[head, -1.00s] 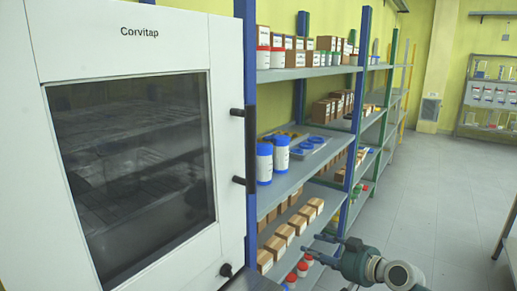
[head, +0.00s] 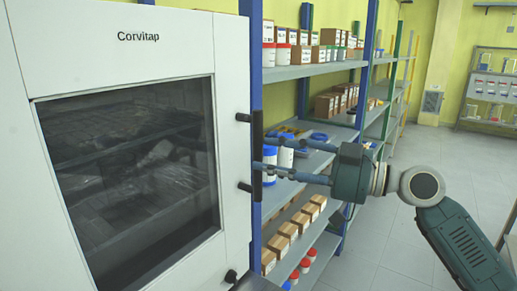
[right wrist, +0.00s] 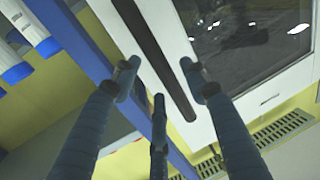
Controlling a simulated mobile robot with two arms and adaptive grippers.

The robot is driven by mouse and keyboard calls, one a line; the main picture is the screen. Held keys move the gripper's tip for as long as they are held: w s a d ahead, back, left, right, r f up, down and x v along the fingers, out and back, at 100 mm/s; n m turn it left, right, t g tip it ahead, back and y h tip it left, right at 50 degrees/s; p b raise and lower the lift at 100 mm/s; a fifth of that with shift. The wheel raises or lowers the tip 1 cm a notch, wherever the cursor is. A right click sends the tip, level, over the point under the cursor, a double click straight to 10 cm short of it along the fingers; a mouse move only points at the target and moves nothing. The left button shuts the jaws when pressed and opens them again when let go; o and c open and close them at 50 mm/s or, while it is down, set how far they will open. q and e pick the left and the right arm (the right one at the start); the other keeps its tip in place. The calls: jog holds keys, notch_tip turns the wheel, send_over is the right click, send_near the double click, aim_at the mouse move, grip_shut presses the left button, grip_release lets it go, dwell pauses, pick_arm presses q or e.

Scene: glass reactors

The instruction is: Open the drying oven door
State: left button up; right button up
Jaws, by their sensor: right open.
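The white drying oven (head: 180,22) fills the left of the head view. Its door, with a dark glass window (head: 135,170), is shut. A black vertical bar handle (head: 257,128) stands off the door's right edge on two short posts. My right gripper (head: 266,154) is open, its fingers pointing left at the handle's middle. In the right wrist view, the handle (right wrist: 152,50) runs between the spread fingertips of my right gripper (right wrist: 163,82). I cannot tell whether any finger touches it. My left gripper is not in view.
Shelves (head: 305,72) with boxes and blue-lidded bottles (head: 285,157) stand close behind the handle and my right gripper. A dark knob (head: 231,276) sits low on the oven. Tiled floor (head: 370,255) is free on the right.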

aim_at(259, 158)
jog(key=shift+p+x, duration=0.45)
jog(key=shift+x, duration=1.25)
grip_shut()
